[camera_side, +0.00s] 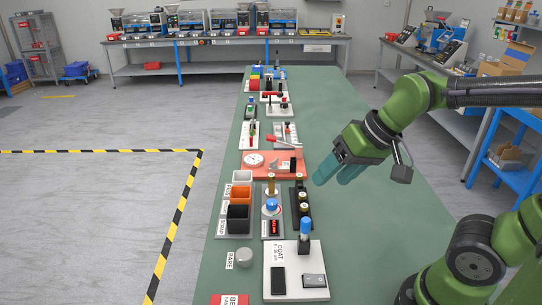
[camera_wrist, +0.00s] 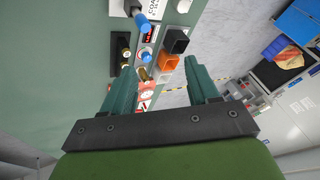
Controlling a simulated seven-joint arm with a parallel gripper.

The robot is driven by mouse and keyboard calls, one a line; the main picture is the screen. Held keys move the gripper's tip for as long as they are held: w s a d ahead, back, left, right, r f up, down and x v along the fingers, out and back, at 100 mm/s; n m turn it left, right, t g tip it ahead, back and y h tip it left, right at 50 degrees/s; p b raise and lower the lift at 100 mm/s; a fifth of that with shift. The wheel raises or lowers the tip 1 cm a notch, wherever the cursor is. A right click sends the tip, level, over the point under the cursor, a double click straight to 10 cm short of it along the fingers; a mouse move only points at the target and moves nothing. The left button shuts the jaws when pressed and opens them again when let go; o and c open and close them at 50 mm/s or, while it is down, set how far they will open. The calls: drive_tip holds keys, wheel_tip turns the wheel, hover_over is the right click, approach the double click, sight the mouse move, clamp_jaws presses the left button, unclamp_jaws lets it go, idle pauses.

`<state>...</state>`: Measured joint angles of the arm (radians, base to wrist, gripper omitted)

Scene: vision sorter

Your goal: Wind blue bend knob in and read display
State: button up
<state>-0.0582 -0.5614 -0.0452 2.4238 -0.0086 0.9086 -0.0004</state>
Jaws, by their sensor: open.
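The blue bend knob (camera_side: 271,205) sits on a small grey station on the green bench, with a brass-coloured post (camera_side: 270,186) just behind it. In the wrist view the blue knob (camera_wrist: 146,56) shows between my fingers, well beyond them. A small display with red marks (camera_side: 274,227) lies in front of the knob; it also shows in the wrist view (camera_wrist: 149,35), too small to read. My gripper (camera_side: 332,174) is open and empty, above the bench to the right of the knob and apart from it. In the wrist view its two fingers (camera_wrist: 160,68) are spread wide.
A black block with brass-topped pegs (camera_side: 301,207) stands right of the knob. White, orange and black bins (camera_side: 238,212) stand left. The bench's right side (camera_side: 345,225) is clear.

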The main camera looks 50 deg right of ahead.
drive_tip(key=shift+s+d+r+t, duration=0.1)
drive_tip(key=shift+s+r+t, duration=0.3)
drive_tip(key=shift+s, duration=0.25)
drive_tip(key=shift+s+d+r+t, duration=0.1)
drive_tip(key=shift+s+r+t, duration=0.25)
drive_tip(key=shift+s, duration=0.25)
idle(0.5)
